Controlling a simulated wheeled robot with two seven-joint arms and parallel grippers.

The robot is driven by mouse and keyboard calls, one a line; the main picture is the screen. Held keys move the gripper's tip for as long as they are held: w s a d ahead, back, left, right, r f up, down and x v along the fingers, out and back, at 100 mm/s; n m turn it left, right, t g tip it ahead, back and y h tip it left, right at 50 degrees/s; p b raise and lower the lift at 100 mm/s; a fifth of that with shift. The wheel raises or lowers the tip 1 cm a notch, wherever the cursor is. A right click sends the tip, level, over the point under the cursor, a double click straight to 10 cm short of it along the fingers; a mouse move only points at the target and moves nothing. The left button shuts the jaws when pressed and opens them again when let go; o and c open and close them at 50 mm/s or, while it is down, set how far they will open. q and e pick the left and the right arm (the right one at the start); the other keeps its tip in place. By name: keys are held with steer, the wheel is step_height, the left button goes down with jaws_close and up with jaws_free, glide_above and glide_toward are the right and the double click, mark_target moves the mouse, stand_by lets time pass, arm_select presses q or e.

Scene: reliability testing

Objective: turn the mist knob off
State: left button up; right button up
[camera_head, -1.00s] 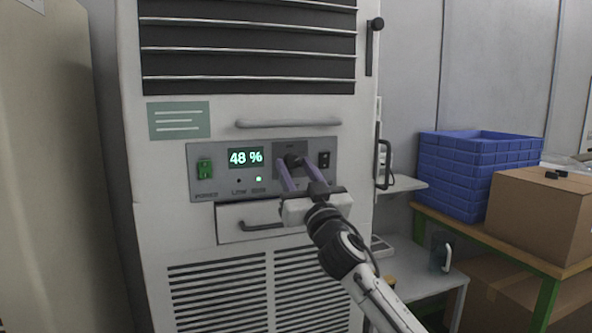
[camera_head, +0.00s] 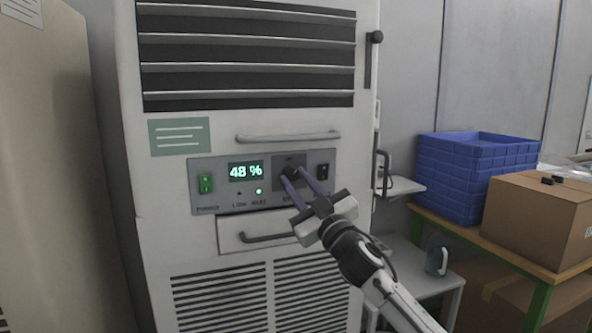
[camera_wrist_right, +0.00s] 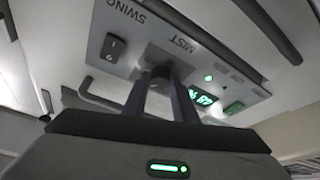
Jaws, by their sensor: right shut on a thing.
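The mist knob (camera_head: 291,171) is a dark round knob on a dark square plate, on the grey control panel (camera_head: 220,203) of a tall white machine. My right gripper (camera_head: 299,178) has its two fingers closed around the knob, and the gripper body is tilted. In the right wrist view the fingers (camera_wrist_right: 161,88) reach the knob (camera_wrist_right: 160,74) beside the "MIST" label, and the panel appears rotated. The fingers hide part of the knob, so its pointer direction cannot be made out. The display (camera_head: 246,171) reads 48 % and a green light (camera_head: 258,191) is lit. My left gripper is not in view.
A green power switch (camera_head: 205,183) is at the panel's left and a black rocker switch (camera_head: 323,171) at its right. A drawer with a handle (camera_head: 268,237) sits just below. Blue crates (camera_head: 463,180) and a cardboard box (camera_head: 537,222) stand on a bench at right.

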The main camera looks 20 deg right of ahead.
steer(key=n+p, duration=0.1)
steer(key=r+n+y+p, duration=0.1)
steer(key=shift+d+n+g, duration=0.2)
steer(key=shift+n+g, duration=0.1)
steer(key=shift+n, duration=0.1)
steer(key=n+p, duration=0.2)
steer(key=n+g+y+p, duration=0.1)
steer(key=n+p, duration=0.1)
steer(key=shift+d+g+y+p, duration=0.1)
steer(key=shift+g+y+p, duration=0.2)
steer(key=shift+p, duration=0.1)
steer(key=n+p, duration=0.2)
steer(key=shift+n+g+y, duration=0.3)
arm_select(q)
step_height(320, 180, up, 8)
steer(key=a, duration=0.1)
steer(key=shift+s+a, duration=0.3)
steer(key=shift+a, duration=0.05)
arm_select(e)
steer(key=shift+f, duration=0.15)
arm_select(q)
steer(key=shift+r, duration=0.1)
arm_select(e)
steer(key=shift+n, duration=0.3)
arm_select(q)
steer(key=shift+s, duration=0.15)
arm_select(e)
steer(key=o, duration=1)
steer(key=shift+o, duration=0.2)
steer(key=shift+f, duration=0.1)
